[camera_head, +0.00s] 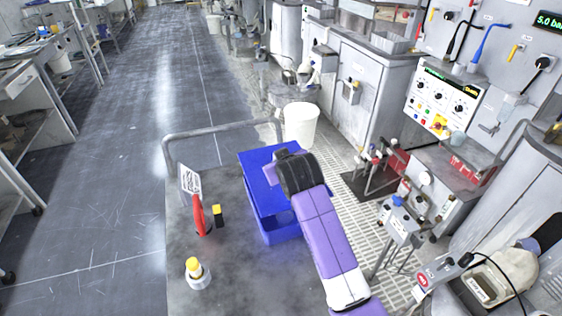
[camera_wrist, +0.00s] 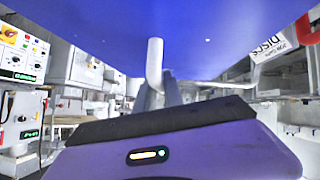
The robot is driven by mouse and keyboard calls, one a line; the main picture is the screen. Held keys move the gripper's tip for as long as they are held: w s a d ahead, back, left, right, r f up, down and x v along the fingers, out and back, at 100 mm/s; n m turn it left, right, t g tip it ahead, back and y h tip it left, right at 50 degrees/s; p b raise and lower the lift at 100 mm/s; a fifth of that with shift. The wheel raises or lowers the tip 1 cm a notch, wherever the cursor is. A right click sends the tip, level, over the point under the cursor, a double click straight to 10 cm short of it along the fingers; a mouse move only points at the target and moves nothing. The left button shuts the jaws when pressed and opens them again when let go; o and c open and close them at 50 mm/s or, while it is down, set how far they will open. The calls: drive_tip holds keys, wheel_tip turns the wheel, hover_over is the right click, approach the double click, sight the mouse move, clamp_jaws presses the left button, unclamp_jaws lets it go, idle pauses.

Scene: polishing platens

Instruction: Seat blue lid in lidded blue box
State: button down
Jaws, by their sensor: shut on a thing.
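The blue lid (camera_head: 258,182) shows as a flat blue panel over the far and left part of the blue box (camera_head: 282,235). The box stands on a grey cart top, and its near end shows below the lid and my arm. My gripper (camera_head: 270,174) is at the lid, shut on it; my wrist hides the right part of lid and box. In the wrist view the lid (camera_wrist: 150,25) fills the top as a broad blue surface above my gripper. The fingertips are not clear, and I cannot tell whether the lid touches the box rim.
A white bucket (camera_head: 300,124) stands beyond.

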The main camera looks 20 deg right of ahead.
drive_tip(key=shift+f+b, duration=1.8)
drive_tip(key=shift+f, duration=1)
drive_tip(key=shift+p, duration=0.6)
drive_tip(key=shift+f+b, duration=0.6)
drive_tip(key=shift+f, duration=0.4)
drive_tip(key=c, duration=1.4)
unclamp_jaws()
drive_tip(key=shift+o, duration=0.2)
drive_tip(key=v, duration=0.7)
drive_tip(key=shift+s+r, duration=0.15)
drive_tip(key=shift+s, duration=0.2)
